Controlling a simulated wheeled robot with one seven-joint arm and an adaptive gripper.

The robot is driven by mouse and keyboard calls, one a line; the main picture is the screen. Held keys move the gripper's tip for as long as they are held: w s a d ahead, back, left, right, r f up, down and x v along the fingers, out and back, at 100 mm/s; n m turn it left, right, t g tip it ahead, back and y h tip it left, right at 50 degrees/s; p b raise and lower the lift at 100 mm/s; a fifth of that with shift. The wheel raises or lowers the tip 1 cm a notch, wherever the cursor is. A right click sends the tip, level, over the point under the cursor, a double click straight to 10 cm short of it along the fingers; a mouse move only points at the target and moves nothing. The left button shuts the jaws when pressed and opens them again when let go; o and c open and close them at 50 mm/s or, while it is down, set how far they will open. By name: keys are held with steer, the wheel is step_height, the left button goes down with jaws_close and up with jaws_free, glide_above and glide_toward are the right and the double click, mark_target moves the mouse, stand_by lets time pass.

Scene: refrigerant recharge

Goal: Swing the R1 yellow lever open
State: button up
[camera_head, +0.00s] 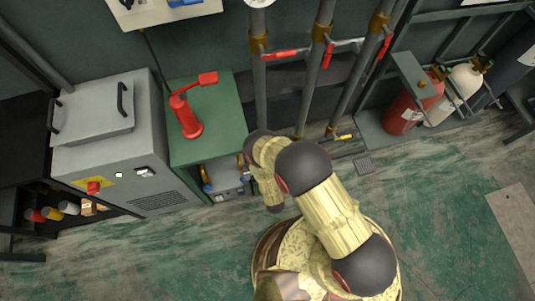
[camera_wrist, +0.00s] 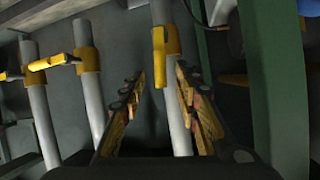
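In the wrist view a yellow lever (camera_wrist: 159,52) points along a grey pipe (camera_wrist: 178,115), beside a yellow valve collar. My gripper (camera_wrist: 160,74) is open, with one finger on each side of the lever's lower end in the picture. I cannot tell whether either finger touches it. A second yellow lever (camera_wrist: 52,62) sticks out sideways from another pipe's collar to the left. No R1 label is readable. In the head view a small yellow lever (camera_head: 345,137) shows low by the pipes; my arm hides my gripper and the lever near it.
Several red levers (camera_head: 280,54) are higher on the pipes. A green cabinet (camera_head: 222,105) carrying a red pump-like device (camera_head: 187,115) stands left of the pipes, beside a grey machine (camera_head: 105,140). Gas cylinders (camera_head: 404,114) stand to the right. A green post (camera_wrist: 272,90) is right of my gripper.

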steer(key=v, duration=0.5)
steer(key=shift+s+r, duration=0.15)
steer(key=shift+s, duration=0.2)
steer(key=shift+c, duration=0.4)
